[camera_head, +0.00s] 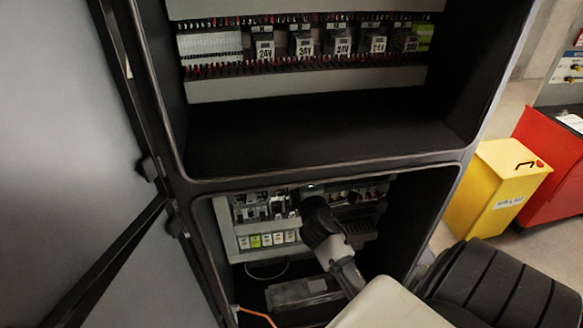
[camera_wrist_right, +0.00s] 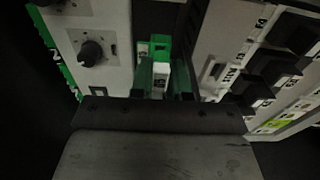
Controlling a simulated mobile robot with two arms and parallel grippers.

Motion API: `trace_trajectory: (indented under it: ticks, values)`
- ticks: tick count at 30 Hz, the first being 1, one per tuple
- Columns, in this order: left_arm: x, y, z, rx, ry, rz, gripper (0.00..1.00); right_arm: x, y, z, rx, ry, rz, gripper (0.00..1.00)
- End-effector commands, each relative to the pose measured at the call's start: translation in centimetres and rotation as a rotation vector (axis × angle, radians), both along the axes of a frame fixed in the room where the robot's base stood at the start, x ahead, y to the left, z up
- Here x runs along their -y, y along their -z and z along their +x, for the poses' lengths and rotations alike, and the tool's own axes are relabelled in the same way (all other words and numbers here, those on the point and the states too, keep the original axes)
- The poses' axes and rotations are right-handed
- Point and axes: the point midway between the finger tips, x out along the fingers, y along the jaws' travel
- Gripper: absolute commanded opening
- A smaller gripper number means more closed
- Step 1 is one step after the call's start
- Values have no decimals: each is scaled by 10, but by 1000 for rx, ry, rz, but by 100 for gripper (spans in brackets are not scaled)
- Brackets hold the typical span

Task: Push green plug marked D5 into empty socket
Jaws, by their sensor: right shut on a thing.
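In the right wrist view, the green plug (camera_wrist_right: 163,47) with a white lower part sits between the two fingers of my right gripper (camera_wrist_right: 162,78), which is shut on it. Its D5 marking is not readable here. The plug is in the gap between a white module with a black knob (camera_wrist_right: 92,52) and a row of labelled devices. I cannot tell whether it touches a socket; the empty socket is not visible. In the head view my right gripper (camera_head: 309,191) is inside the lower cabinet bay, mostly hidden by its own wrist. My left gripper is not in view.
The lower bay frame (camera_head: 201,225) surrounds my right arm. White and green-yellow modules (camera_head: 254,241) sit left of it. A grey box (camera_head: 297,293) lies below. The cabinet door (camera_head: 70,150) stands open at left. Yellow (camera_head: 497,185) and red units stand at right.

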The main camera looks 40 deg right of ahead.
Motion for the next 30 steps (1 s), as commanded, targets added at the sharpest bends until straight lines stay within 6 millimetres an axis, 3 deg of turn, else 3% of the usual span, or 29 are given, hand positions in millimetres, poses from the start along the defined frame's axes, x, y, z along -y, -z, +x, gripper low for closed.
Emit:
trace_trajectory:
  ticks: [30]
  values:
    - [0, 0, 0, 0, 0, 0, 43, 4, -1, 7, 1, 0, -1, 0]
